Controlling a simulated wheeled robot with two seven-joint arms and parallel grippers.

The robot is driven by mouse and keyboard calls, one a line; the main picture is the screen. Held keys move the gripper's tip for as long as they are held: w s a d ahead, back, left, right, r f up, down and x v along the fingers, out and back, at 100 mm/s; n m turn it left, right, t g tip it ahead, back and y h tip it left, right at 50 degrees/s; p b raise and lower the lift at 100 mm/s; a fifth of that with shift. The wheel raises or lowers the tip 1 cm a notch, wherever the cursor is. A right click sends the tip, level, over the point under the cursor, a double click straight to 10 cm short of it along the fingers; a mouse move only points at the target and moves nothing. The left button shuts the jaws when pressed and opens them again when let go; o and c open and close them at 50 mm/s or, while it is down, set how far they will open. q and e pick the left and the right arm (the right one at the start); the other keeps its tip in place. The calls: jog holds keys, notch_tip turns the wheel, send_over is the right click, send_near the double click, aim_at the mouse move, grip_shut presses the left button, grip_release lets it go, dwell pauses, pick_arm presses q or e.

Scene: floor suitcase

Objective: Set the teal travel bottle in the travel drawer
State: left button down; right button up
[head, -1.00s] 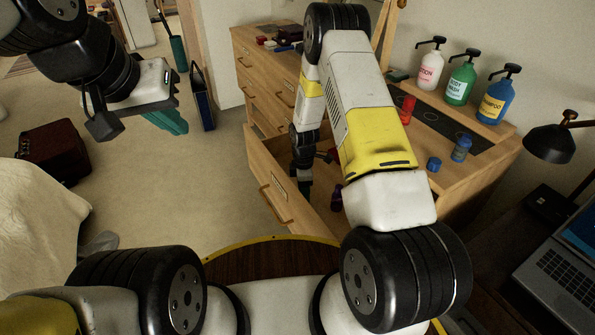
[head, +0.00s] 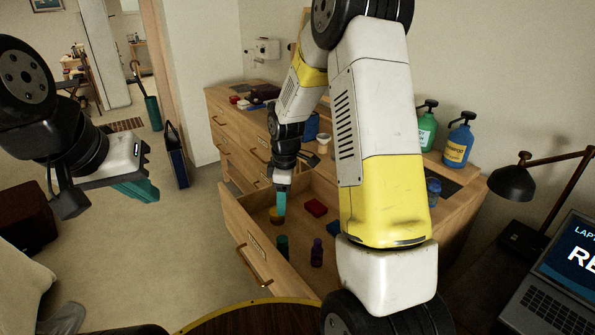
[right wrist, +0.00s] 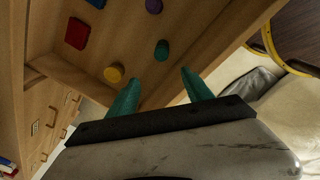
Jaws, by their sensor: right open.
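The teal travel bottle (head: 283,246) stands small and dark green-teal inside the open travel drawer (head: 243,234), near its front. It also shows in the right wrist view (right wrist: 161,50), past the fingertips and apart from them. My right gripper (head: 281,208) is over the drawer, behind the bottle in the head view. In the right wrist view its two teal fingers (right wrist: 160,84) are spread with nothing between them. My left gripper (head: 138,191) hangs over the floor at the left, far from the drawer; its finger gap is not clear.
The drawer also holds a purple bottle (head: 317,251), a yellow round item (head: 276,214), a red box (head: 316,207) and a blue item (head: 334,228). Pump bottles (head: 458,143) stand on the dresser top. A lamp (head: 513,184) and laptop (head: 556,280) are at right.

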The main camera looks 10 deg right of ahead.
jog(key=s+d+r+m+t+y, duration=0.1)
jog(key=s+r+m, duration=0.4)
jog(key=r, duration=0.4)
jog(key=s+d+r+m+t, duration=0.1)
jog(key=s+r+m+t, duration=0.1)
jog(key=s+r, duration=0.6)
jog(key=s+r+m+t, duration=0.2)
jog(key=s+r+m, duration=0.4)
jog(key=s, duration=0.5)
jog(key=shift+s+d+r+m+y, duration=0.2)
jog(key=shift+r+m+y, duration=0.2)
jog(key=shift+r, duration=0.25)
